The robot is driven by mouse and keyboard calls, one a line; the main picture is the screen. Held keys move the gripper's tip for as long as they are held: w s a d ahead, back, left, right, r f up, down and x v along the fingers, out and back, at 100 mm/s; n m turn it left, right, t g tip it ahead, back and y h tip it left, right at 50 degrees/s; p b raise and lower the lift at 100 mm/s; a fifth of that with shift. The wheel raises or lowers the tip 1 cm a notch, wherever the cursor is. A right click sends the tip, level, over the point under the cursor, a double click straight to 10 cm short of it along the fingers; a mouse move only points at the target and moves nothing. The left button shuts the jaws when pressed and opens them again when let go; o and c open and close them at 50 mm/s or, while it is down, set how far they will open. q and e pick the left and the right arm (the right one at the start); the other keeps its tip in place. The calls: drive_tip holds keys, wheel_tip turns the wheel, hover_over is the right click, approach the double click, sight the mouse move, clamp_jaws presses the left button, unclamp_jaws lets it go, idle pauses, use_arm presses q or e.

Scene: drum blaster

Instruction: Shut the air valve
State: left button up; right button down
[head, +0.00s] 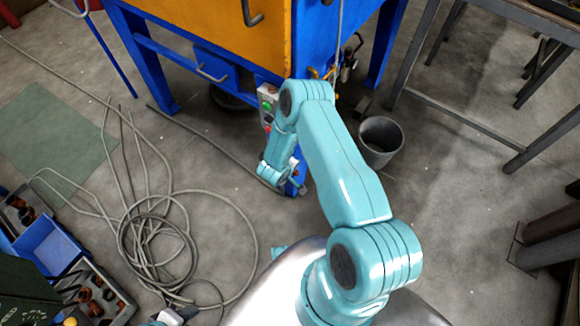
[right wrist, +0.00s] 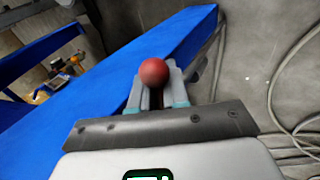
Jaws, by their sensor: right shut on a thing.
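A red ball knob (right wrist: 153,72), which appears to belong to the air valve, sits between the fingertips of my right gripper (right wrist: 156,88) in the right wrist view. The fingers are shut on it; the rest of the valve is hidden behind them. In the head view my right gripper (head: 293,182) is low beside the blue machine (head: 333,40), under its button box (head: 267,102). The knob is too small there to make out clearly. What looks like part of my left gripper (head: 176,316) shows at the bottom edge; its fingers cannot be read.
A coiled grey hose (head: 160,240) lies on the floor at left. A grey bucket (head: 380,140) stands right of my right arm. Blue bins (head: 45,245) are at lower left, and a metal frame (head: 465,113) is at upper right.

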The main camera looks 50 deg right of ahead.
drive_tip(key=shift+w+a, duration=0.1)
drive_tip(key=c, duration=1.5)
unclamp_jaws()
drive_tip(key=shift+r, duration=0.1)
drive_tip(key=p+v, duration=0.4)
drive_tip(key=v, duration=1.2)
drive_tip(key=shift+a+r, duration=0.1)
